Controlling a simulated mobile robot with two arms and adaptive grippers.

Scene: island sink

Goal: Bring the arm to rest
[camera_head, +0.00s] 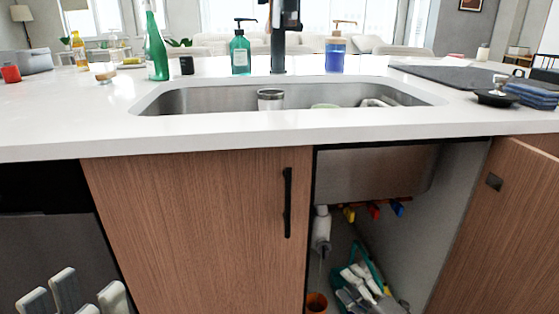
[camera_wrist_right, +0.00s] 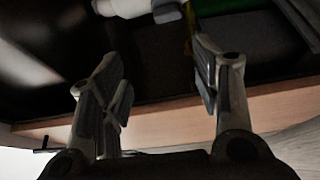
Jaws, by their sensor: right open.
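My right gripper (camera_head: 357,284) is low in the open cabinet under the sink in the head view, beside a green item (camera_head: 372,262). In the right wrist view its two fingers (camera_wrist_right: 165,95) stand wide apart with nothing between them. Its arm is mostly out of the head view. My left gripper (camera_head: 78,298) shows only its fingertips at the lower left, in front of the dishwasher front. Its fingers are spread and I see nothing between them.
The right cabinet door (camera_head: 505,225) stands open; the left door (camera_head: 200,230) is shut. The white countertop (camera_head: 70,120) and metal sink (camera_head: 215,101) are above.

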